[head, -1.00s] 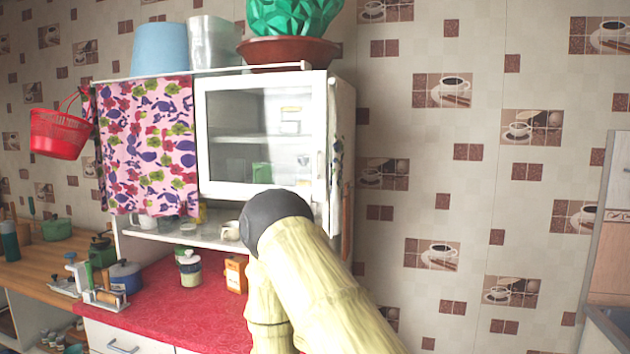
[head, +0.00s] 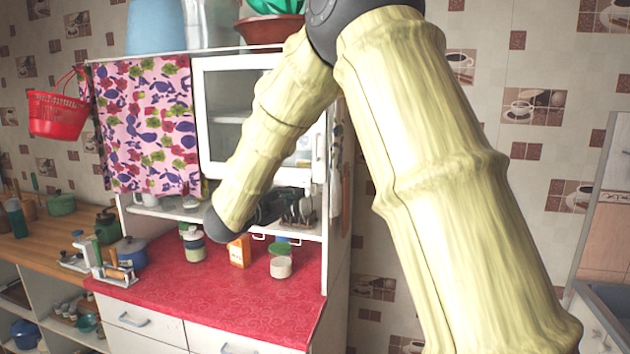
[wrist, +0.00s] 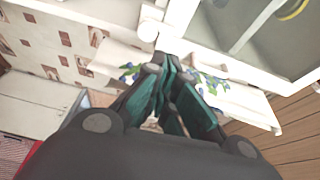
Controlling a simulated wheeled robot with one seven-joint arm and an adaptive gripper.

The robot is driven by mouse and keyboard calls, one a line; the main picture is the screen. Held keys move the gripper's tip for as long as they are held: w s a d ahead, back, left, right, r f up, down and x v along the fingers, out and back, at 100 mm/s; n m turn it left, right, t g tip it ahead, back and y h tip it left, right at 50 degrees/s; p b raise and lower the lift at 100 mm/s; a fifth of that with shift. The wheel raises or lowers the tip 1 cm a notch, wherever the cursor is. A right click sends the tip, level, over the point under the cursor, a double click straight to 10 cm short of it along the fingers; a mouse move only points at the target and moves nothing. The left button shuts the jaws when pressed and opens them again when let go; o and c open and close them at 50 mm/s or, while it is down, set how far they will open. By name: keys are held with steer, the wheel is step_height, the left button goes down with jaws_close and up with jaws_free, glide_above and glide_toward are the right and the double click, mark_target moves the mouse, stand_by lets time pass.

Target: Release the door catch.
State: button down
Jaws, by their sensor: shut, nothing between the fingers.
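The wall cabinet's glass door (head: 217,110) has a white frame and looks shut in the head view. Its slim white handle (head: 318,152) is at the right edge; I see no separate catch. My gripper (head: 298,208) is just below the door's lower right corner in that picture, partly hidden by my forearm. In the wrist view my gripper (wrist: 170,88) has its dark teal fingers together with nothing between them. A white rounded piece (wrist: 149,28), probably the handle, lies just beyond the fingertips. I cannot tell whether they touch.
A flowered cloth (head: 150,125) hangs left of the door. Jars, including a green-lidded one (head: 281,262), and an orange box (head: 239,251) stand on the red counter (head: 215,308) below. A brown bowl (head: 268,30) sits on top. My arm hides part of the door.

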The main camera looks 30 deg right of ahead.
steer(key=shift+s+r+m, duration=0.1)
steer(key=shift+r+m, duration=0.2)
steer(key=shift+r, duration=0.3)
steer(key=p, duration=0.5)
glide_toward(323, 177)
steer(key=x, duration=0.4)
steer(key=shift+d+r, duration=0.1)
steer(key=shift+d, duration=0.1)
steer(key=shift+x, duration=0.9)
